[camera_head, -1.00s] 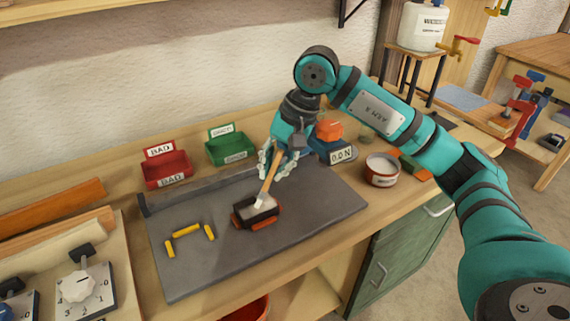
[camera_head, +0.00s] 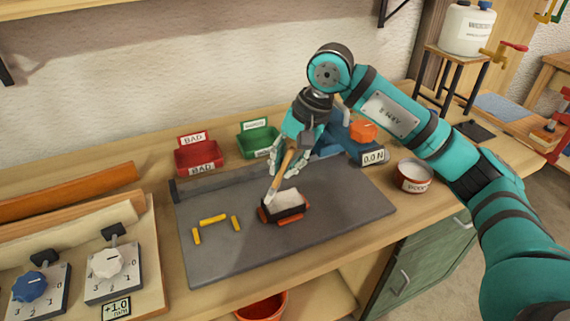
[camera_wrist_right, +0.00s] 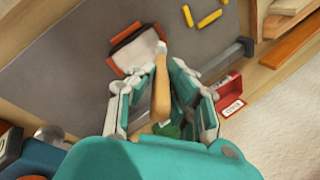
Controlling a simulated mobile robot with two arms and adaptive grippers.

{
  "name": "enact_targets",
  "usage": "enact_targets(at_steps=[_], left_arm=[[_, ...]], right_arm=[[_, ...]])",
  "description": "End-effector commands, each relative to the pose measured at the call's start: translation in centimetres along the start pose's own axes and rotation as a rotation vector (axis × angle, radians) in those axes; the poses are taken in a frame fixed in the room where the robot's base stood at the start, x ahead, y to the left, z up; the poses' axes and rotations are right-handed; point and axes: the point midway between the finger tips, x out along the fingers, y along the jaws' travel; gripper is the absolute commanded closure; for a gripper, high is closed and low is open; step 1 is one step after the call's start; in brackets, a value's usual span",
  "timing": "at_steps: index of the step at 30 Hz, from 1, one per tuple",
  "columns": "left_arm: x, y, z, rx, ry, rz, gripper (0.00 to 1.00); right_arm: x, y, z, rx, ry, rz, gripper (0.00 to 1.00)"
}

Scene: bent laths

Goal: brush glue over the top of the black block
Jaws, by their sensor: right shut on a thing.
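The black block (camera_head: 284,213) sits on the grey mat between orange-red pieces (camera_head: 292,221). Its top carries a whitish layer over most of the face. My right gripper (camera_head: 286,160) is shut on the wooden handle of the brush (camera_head: 279,178), above and behind the block. The brush slants down, with its pale tip at the block's left end; I cannot tell if it touches. In the right wrist view the block's pale top (camera_wrist_right: 137,50) and dark rim show beside the brush (camera_wrist_right: 161,88). My left gripper is not in view.
Yellow pieces (camera_head: 213,220) lie left of the block on the grey mat (camera_head: 230,265). Red (camera_head: 199,160) and green (camera_head: 258,142) trays stand behind. A round tin (camera_head: 413,177) and a force display (camera_head: 373,158) are at right. Dial panels (camera_head: 108,265) stand at front left.

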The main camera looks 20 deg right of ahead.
Motion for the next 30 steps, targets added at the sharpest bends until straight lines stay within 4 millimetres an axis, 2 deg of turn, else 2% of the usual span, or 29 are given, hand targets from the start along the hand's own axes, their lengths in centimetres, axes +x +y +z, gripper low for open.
enact_targets(at_steps=[9, 17, 30], left_arm=[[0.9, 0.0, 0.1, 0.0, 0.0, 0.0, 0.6], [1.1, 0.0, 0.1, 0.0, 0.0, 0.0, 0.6], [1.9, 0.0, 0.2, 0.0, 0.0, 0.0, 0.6]], right_arm=[[-0.9, 1.8, -2.0, 0.003, 0.002, -0.001, 1.0], [-1.2, 2.4, -2.7, 0.002, 0.002, -0.001, 1.0], [-2.2, 4.5, -5.0, 0.001, 0.002, -0.002, 1.0]])
